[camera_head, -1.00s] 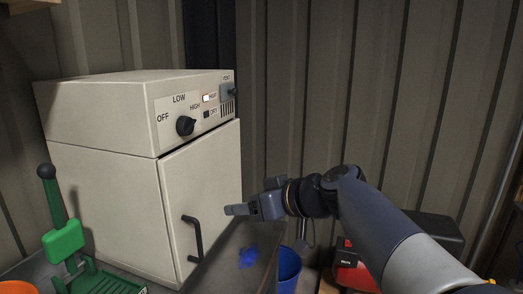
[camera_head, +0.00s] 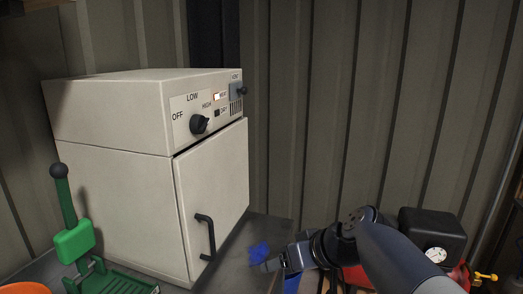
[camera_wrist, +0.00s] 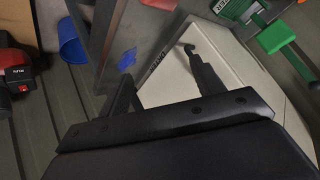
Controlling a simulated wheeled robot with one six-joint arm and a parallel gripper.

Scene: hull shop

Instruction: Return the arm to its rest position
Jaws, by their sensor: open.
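My gripper (camera_head: 268,266) is in the lower middle of the head view, to the right of a white oven-like cabinet and apart from its door handle. In the wrist view its two dark fingers (camera_wrist: 165,82) stand apart with nothing between them. My arm comes in from the lower right of the head view. The white cabinet (camera_head: 110,190) has its door shut. A dark knob (camera_head: 199,124) and a lit indicator show on its control panel.
A green lever press (camera_head: 75,240) stands at the left. A blue cloth-like patch (camera_head: 259,252) lies on the grey bench top (camera_head: 270,231). A blue bin (camera_wrist: 70,42) is beside the bench. A red and black machine with a gauge (camera_head: 435,254) is at the right. A ribbed wall stands behind.

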